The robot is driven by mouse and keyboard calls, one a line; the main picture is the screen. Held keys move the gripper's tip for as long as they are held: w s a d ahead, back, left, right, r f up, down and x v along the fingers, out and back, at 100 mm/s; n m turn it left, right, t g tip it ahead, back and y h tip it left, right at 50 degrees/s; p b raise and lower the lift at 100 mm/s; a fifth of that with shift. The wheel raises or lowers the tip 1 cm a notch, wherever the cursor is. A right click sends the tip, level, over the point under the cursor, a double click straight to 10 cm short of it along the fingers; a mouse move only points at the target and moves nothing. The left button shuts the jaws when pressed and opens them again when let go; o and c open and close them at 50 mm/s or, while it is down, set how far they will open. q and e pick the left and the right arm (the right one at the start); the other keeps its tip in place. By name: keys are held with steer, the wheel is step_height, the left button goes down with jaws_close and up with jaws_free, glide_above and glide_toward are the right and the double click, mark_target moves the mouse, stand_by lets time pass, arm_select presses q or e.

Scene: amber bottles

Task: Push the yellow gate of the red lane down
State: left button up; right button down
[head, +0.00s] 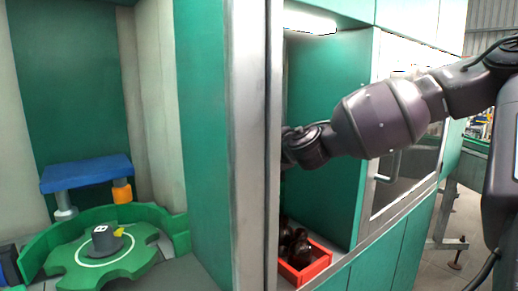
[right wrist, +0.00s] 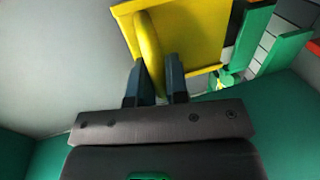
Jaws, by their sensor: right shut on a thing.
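In the right wrist view the yellow gate (right wrist: 195,32) is a flat yellow plate with a rounded yellow handle (right wrist: 149,50). My right gripper (right wrist: 155,72) has its two dark fingers on either side of this handle and is shut on it. In the head view my right arm reaches from the right into the green cabinet; its gripper end is hidden behind the grey metal post, and the gate does not show there. The red lane cannot be clearly made out; only a small red-orange piece (right wrist: 259,3) shows beyond the gate. My left gripper is not in view.
A red crate (head: 317,269) with dark bottles (head: 293,243) stands low in the cabinet opening. The grey post (head: 252,150) stands left of my arm. Farther left are a green star wheel (head: 75,271) and a blue plate (head: 87,172).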

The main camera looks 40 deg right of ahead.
step_height(320, 180, down, 9)
steer(key=b, duration=0.1)
steer(key=shift+r, duration=0.15)
stand_by(0.3)
steer(key=c, duration=1.1)
jaws_free()
steer(key=shift+a, duration=0.15)
steer(key=shift+c, duration=0.2)
steer(key=shift+r, duration=0.1)
